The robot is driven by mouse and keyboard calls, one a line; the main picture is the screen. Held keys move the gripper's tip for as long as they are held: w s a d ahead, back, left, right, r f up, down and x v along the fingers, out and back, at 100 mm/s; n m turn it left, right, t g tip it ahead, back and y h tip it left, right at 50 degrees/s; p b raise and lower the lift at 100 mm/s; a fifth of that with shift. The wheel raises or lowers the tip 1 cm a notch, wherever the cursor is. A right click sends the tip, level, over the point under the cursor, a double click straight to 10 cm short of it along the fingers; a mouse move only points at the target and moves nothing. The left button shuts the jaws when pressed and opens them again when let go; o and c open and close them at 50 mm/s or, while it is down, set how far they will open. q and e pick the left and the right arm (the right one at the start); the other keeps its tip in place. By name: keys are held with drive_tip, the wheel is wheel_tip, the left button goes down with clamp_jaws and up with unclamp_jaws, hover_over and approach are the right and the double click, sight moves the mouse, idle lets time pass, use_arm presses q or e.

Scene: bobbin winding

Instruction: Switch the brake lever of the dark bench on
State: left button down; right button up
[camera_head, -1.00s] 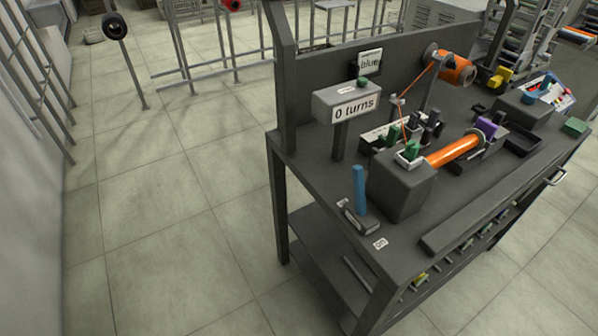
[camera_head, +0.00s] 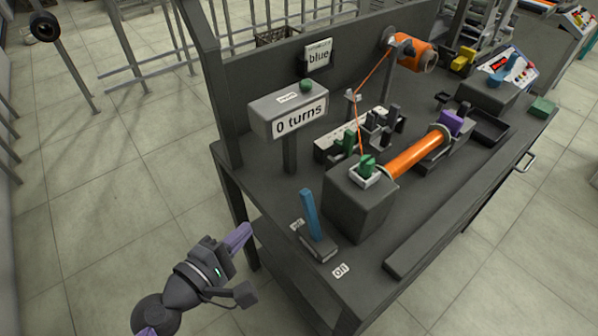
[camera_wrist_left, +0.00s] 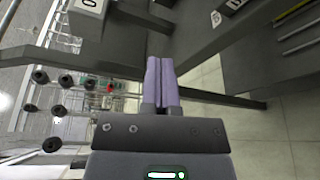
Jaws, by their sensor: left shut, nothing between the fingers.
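The dark bench (camera_head: 445,232) fills the right half of the head view. Its brake lever (camera_head: 311,214) is a blue handle on a dark base at the bench's near left corner. The handle leans toward the "off" label (camera_head: 297,226), away from the "on" label (camera_head: 340,270). My left gripper (camera_head: 245,232) has purple fingers and hangs left of the bench's edge, apart from the lever. In the left wrist view its fingers (camera_wrist_left: 161,80) are shut together with nothing between them. The lever is not clearly seen there. My right gripper is out of view.
A counter sign reading "0 turns" (camera_head: 300,120) stands on a post behind the lever. A dark box (camera_head: 358,205) with a green knob stands right of the lever, beside an orange bobbin (camera_head: 418,155).

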sight(312, 218)
use_arm(q)
drive_tip(key=x, duration=0.6)
drive_tip(key=b+x, duration=0.1)
drive_tip(key=x, duration=0.3)
drive_tip(key=shift+d+r, duration=0.2)
drive_tip(key=shift+r, duration=0.2)
drive_tip(key=s+d+p, duration=0.1)
drive_tip(key=s+d+r, duration=0.1)
drive_tip(key=shift+s+d+r+p, duration=0.15)
drive_tip(key=shift+s+r+p, duration=0.1)
drive_tip(key=shift+s+p, duration=0.15)
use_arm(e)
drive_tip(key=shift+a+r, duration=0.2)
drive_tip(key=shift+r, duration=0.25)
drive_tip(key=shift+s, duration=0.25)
use_arm(q)
drive_tip(key=shift+s+d+r+t+b, duration=0.1)
drive_tip(key=shift+s+d+t+b, duration=0.1)
drive_tip(key=shift+t+b, duration=0.15)
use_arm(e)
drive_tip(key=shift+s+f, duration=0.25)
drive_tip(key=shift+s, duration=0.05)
